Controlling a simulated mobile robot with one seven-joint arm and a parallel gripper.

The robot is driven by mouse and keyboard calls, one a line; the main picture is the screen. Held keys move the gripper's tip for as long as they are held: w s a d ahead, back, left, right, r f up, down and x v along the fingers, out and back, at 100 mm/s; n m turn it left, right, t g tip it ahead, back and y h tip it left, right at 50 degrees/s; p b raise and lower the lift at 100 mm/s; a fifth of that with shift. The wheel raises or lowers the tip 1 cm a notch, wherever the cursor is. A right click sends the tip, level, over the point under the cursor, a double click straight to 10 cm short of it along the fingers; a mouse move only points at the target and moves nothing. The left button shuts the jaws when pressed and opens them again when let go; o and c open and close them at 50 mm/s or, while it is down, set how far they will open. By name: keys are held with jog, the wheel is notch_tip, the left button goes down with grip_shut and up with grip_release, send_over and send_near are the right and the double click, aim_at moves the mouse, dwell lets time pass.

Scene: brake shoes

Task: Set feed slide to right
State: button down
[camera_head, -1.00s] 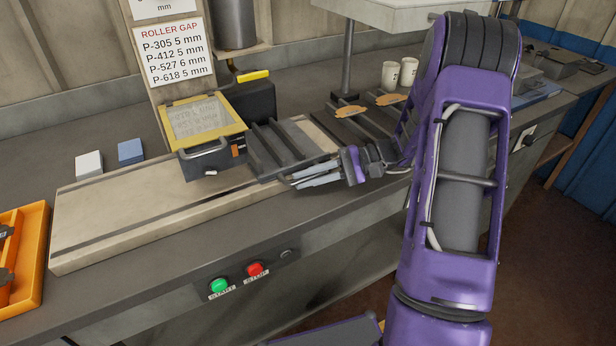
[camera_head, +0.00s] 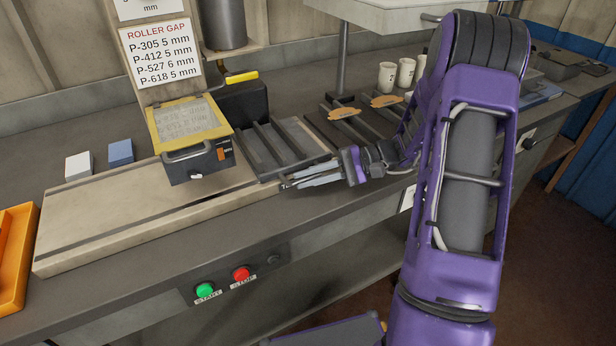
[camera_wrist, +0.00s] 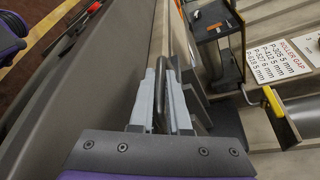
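The feed slide (camera_head: 291,163) is a dark grey, ribbed plate on the pale machine bed, just right of the yellow-framed roller box (camera_head: 196,158). My gripper (camera_head: 284,185) is at the slide's front edge, reaching in from the right. In the wrist view its two pale fingers (camera_wrist: 164,72) lie close on either side of a dark upright bar (camera_wrist: 161,92), which looks like the slide's handle. The fingers hide part of the bar.
A green start button (camera_head: 205,290) and a red stop button (camera_head: 241,273) are on the bench front. A dark mat (camera_head: 352,126) with brown brake shoes and white cups (camera_head: 387,75) lie to the right. An orange tray (camera_head: 14,262) is at the left.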

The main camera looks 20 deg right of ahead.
jog(key=c, duration=0.9)
grip_release()
jog(key=shift+w+d, duration=0.1)
jog(key=shift+d, duration=0.25)
jog(key=shift+a, duration=0.1)
jog(key=p+v, duration=0.1)
jog(key=v, duration=1.6)
jog(key=shift+d+r, duration=0.15)
jog(key=shift+d, duration=0.05)
